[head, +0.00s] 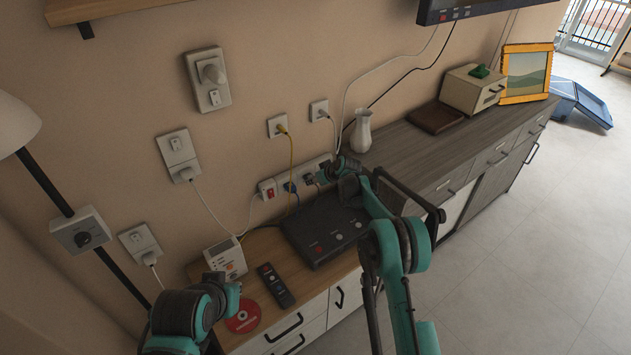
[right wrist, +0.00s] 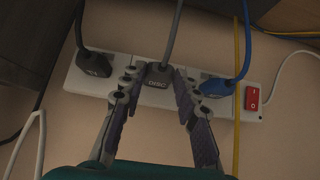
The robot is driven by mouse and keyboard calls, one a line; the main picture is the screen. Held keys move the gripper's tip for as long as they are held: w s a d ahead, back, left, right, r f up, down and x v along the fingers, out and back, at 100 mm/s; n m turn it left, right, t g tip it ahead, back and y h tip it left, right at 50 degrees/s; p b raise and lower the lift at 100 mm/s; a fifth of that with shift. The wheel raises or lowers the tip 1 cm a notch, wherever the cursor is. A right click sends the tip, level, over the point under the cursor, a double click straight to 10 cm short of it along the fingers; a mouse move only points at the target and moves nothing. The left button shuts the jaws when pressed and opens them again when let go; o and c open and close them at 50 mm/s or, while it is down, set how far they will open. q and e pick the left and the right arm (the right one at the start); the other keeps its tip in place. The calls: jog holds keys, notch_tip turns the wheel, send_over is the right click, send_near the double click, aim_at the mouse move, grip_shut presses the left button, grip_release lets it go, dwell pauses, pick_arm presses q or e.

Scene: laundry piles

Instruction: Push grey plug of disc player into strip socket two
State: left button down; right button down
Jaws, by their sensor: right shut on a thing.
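The grey plug (right wrist: 157,78), marked DISC, is at the middle of the white power strip (right wrist: 222,105) in the right wrist view. My right gripper (right wrist: 158,84) is shut on it, one finger on each side. The plug's front is against or very near the strip's face; I cannot tell how deep it sits. The strip (head: 266,183) is on the wall in the head view, with my right gripper (head: 318,178) in front of it. The black disc player (head: 322,236) lies on the wooden cabinet below.
In the right wrist view, a black plug (right wrist: 92,64) and a blue plug (right wrist: 221,87) flank the grey one; a red switch (right wrist: 252,96) is at the strip's end. A yellow cable (head: 291,160) hangs close by. A remote (head: 276,285) and red disc (head: 243,316) lie on the cabinet.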

jog(key=shift+w+a, duration=0.2)
jog(key=shift+w, duration=0.05)
jog(key=c, duration=1)
grip_release()
jog(key=shift+c, duration=0.2)
jog(key=s+d, duration=0.5)
jog(key=s, duration=0.2)
jog(key=shift+d+b, duration=0.15)
jog(key=shift+b, duration=0.15)
jog(key=shift+s, duration=0.1)
